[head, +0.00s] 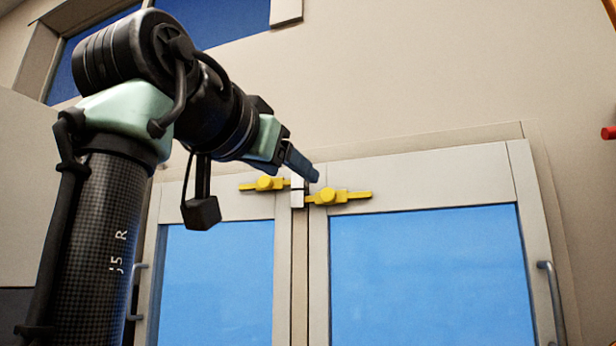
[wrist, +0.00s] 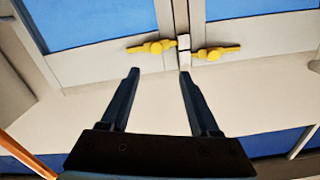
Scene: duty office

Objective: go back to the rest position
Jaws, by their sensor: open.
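My gripper (wrist: 160,72) is open and empty in the wrist view, its two dark fingers spread apart. In the head view my gripper (head: 314,178) shows side-on at the end of my arm, in front of the top of the double door. Two yellow latches sit at the top of the door: a left one (head: 264,184) and a right one (head: 338,197). Both lie roughly level, on either side of small white blocks (head: 297,190) at the middle seam. Whether a fingertip touches the door cannot be told.
The double door has blue glass panes (head: 428,270) and grey pull handles, the right handle (head: 551,300) near the frame. A blue window (head: 220,20) is high on the wall. A red-tipped part (head: 608,132) shows at the right edge. Bare wall (head: 420,80) lies above the door.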

